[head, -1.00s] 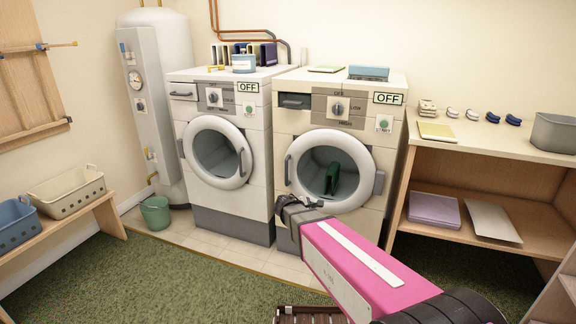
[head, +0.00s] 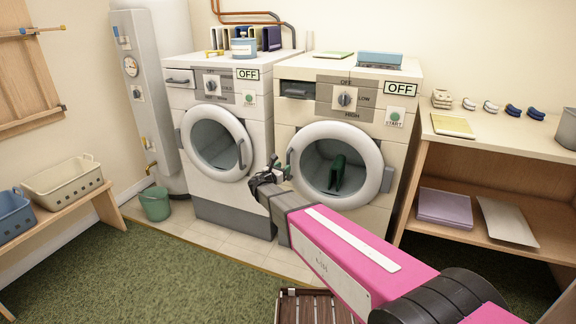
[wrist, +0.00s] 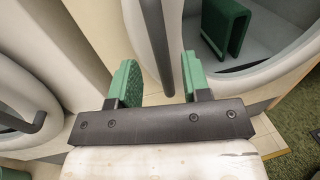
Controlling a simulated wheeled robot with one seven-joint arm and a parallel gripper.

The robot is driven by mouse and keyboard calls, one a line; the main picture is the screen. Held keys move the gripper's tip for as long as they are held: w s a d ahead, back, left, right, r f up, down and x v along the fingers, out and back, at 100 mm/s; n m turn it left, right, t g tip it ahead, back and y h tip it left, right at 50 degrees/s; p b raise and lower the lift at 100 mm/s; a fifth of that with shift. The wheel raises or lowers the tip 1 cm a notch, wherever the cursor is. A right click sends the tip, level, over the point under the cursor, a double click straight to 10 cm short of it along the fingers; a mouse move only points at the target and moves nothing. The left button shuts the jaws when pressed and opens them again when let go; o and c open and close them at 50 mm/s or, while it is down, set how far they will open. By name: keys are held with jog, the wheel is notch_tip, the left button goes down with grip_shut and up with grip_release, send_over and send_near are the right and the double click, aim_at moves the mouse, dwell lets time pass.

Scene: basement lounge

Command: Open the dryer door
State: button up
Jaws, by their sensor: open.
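The dryer (head: 342,202) is the right machine, with LOW and HIGH on its dial panel and an OFF display. Its round pale door (head: 378,160) is closed, with dark glass and a dark green folded item (head: 338,172) seen inside. The door's dark vertical handle (head: 289,163) is on the door's left edge. My gripper (head: 271,173) is open at the handle. In the wrist view the gripper's green fingers (wrist: 160,80) stand either side of the handle (wrist: 157,40), with gaps on both sides. Contact is not visible.
A washer (head: 215,195) with a similar closed door stands close on the left. A wooden shelf unit (head: 480,245) is at the right. A green bucket (head: 155,204) and a bench with baskets (head: 66,185) are at the left.

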aim_at(288, 177)
jog(key=shift+x, duration=2.2)
grip_shut()
